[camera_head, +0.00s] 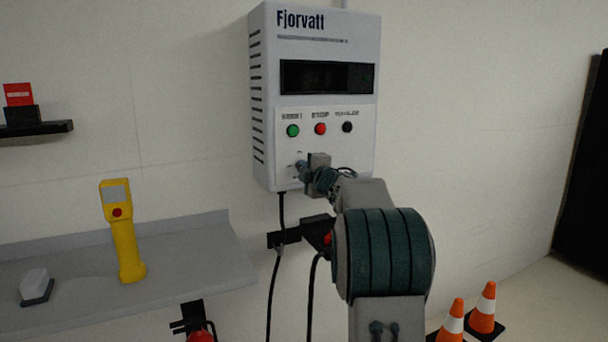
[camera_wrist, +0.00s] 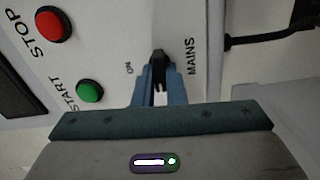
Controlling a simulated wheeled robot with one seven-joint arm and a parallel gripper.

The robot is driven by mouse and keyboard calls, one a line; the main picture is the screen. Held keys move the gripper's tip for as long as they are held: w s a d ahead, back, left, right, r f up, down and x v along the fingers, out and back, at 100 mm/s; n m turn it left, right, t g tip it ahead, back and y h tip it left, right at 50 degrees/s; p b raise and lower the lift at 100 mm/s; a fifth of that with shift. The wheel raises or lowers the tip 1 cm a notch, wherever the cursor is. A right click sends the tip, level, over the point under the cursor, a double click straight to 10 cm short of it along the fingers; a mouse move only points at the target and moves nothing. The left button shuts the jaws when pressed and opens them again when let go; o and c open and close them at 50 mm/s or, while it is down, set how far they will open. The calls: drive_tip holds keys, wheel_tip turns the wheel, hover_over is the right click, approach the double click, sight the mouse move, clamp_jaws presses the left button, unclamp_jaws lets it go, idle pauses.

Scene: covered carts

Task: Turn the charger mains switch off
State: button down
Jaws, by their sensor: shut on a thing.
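The charger (camera_head: 315,50) is a pale grey wall box labelled "Fjorvatt". Its display (camera_head: 326,77) is dark. The mains switch (camera_wrist: 158,62) is a small black piece on the lower front panel, between the labels "ON" and "MAINS" in the wrist view. My gripper (camera_wrist: 158,82) is shut on it, with a blue-grey finger on each side. In the head view my gripper (camera_head: 301,168) is at the panel's lower left and largely hides the switch. I cannot tell the switch's position for sure.
A green start button (camera_wrist: 89,91) and a red stop button (camera_wrist: 53,25) are close by. A black knob (camera_head: 347,127) is at their right. Cables hang below the charger. A grey shelf (camera_head: 200,262) holds a yellow handheld device (camera_head: 123,230). Orange cones (camera_head: 483,308) stand lower right.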

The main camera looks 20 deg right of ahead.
drive_tip(key=shift+n+b, duration=0.3)
drive_tip(key=shift+n, duration=0.4)
drive_tip(key=c, duration=1.5)
unclamp_jaws()
drive_tip(key=s, duration=1.4)
drive_tip(key=shift+d+b, duration=0.2)
drive_tip(key=shift+b, duration=0.2)
drive_tip(key=shift+w, duration=0.1)
